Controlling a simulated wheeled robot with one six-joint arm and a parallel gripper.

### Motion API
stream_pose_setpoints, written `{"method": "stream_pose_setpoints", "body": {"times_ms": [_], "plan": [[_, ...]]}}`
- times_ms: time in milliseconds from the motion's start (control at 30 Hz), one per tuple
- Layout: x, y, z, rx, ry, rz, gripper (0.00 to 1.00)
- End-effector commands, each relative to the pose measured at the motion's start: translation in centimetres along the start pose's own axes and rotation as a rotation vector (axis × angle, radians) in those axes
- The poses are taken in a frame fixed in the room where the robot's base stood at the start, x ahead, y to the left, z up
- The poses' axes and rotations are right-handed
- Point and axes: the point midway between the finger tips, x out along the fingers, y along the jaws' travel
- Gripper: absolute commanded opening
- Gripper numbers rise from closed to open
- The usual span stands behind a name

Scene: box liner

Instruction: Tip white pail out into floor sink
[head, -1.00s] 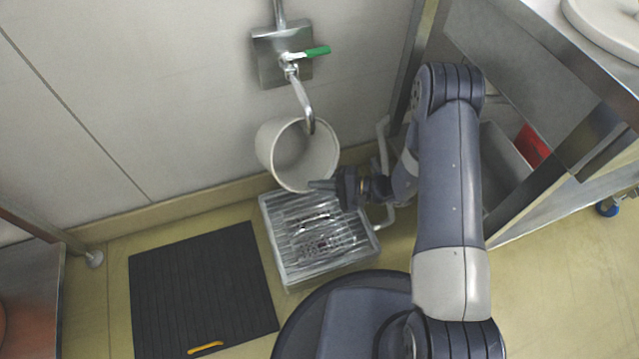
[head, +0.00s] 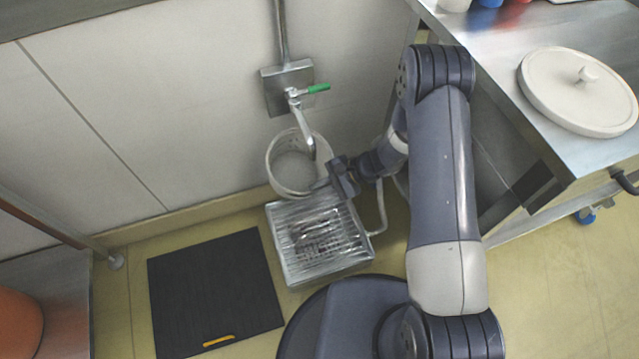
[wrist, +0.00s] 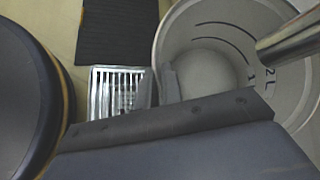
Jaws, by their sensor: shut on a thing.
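The white pail (head: 272,172) is off the floor at the far edge of the floor sink (head: 285,272), under the wall tap (head: 303,125). Its mouth faces up and toward me, so I see inside. In the wrist view the pail (wrist: 168,52) shows dark volume marks on its inner wall and a pale bottom; whether any liquid is left I cannot tell. My gripper (head: 333,182) is shut on the pail's near right rim; its fingers (wrist: 158,88) also show in the wrist view. The sink's slatted grate (wrist: 118,85) lies beside the pail there.
A black mat (head: 215,290) with a yellow strip lies left of the sink. A steel table (head: 500,50) with a round white lid (head: 578,92) stands at the right. The wall is close behind the pail. The tap has a green lever.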

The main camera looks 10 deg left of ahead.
Motion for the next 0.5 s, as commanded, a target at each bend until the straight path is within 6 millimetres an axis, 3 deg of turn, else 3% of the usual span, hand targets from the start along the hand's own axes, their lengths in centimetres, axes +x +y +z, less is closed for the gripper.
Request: {"method": "stream_pose_setpoints", "body": {"times_ms": [100, 500], "plan": [[-1.0, -1.0, 1.2, 0.046, 0.010, 0.056, 0.00], [-2.5, -2.1, 2.7, 0.197, 0.041, 0.221, 0.00]]}}
